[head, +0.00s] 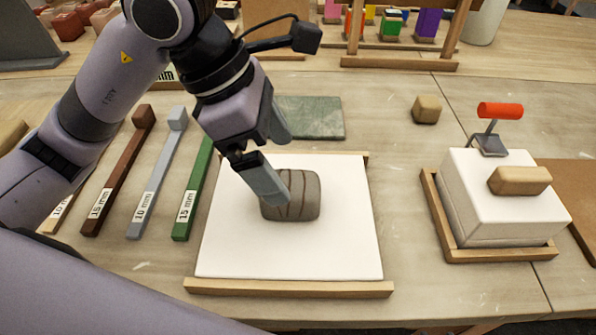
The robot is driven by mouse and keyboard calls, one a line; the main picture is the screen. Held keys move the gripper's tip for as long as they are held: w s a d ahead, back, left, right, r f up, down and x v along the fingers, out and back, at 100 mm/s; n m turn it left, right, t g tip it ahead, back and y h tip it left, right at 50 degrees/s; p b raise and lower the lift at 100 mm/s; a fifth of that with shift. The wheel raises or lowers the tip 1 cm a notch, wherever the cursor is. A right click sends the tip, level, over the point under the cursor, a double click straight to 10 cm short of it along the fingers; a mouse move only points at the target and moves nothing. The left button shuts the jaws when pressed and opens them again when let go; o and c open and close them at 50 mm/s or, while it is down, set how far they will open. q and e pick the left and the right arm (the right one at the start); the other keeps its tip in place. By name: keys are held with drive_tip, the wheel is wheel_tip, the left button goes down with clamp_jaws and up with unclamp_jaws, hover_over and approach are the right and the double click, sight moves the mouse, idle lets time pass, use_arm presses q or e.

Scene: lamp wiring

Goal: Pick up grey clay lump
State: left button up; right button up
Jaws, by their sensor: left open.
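The grey clay lump (298,205) is a rounded block with dark vein-like lines. It lies on a white board (345,250) with wooden strips along its front and back edges. My left gripper (277,160) is open just above and behind the lump. Its nearer finger overlaps the lump's upper left corner in the head view, and I cannot tell whether it touches. The other finger is partly hidden behind the gripper. My right gripper is not in view.
Labelled sticks, brown (115,180), grey (157,180) and green (193,190), lie left of the board. A green slab (318,118) lies behind it. The table between is clear.

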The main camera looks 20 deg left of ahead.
sight(287, 182)
use_arm(q)
drive_tip(key=shift+s+x, duration=0.2)
drive_tip(key=shift+x, duration=0.9)
drive_tip(key=shift+a+x, duration=0.15)
drive_tip(key=shift+x, duration=1)
drive_tip(key=shift+a+x, duration=0.2)
drive_tip(key=shift+x, duration=1)
drive_tip(key=shift+w, duration=0.1)
drive_tip(key=c, duration=1.6)
drive_tip(key=shift+c, duration=0.2)
